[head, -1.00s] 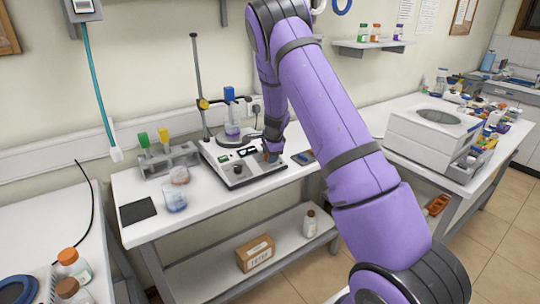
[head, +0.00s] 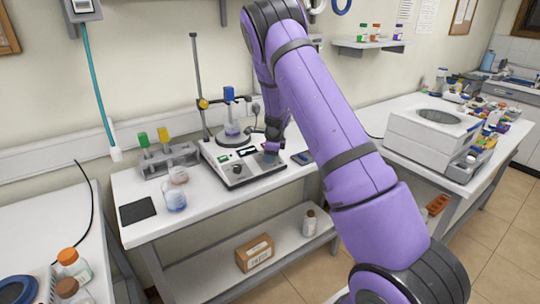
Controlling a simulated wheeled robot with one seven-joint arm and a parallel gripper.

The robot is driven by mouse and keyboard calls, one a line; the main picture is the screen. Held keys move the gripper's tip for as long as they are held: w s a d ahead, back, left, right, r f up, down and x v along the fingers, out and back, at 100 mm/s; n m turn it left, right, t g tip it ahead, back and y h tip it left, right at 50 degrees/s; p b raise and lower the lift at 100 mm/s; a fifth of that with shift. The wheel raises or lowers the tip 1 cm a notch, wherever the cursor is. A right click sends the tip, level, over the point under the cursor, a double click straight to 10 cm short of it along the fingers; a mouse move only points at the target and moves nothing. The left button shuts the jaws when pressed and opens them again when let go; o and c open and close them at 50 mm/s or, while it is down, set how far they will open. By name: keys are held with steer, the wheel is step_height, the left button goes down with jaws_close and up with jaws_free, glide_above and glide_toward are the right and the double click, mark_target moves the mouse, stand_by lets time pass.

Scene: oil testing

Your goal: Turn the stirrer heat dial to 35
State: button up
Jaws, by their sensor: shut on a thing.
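The stirrer (head: 222,172) is a white and dark hotplate unit on the middle bench, with a rod stand and a flask (head: 232,131) on it. My gripper (head: 270,155) reaches down over the right part of its front panel and is shut on the heat dial there. The gripper covers the dial, so its pointer and marks cannot be read. A small dark knob (head: 238,169) and a lit display show on the panel left of the gripper.
A tube rack (head: 178,160) with green and yellow caps and a beaker (head: 175,200) stand left of the stirrer. A dark phone-like device (head: 301,158) lies close to the right of the gripper. A white centrifuge-like machine (head: 425,140) stands farther right.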

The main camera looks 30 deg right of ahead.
steer(key=o, duration=0.9)
steer(key=shift+r, duration=0.1)
steer(key=v, duration=1)
steer(key=shift+s+r, duration=0.15)
steer(key=shift+r, duration=0.15)
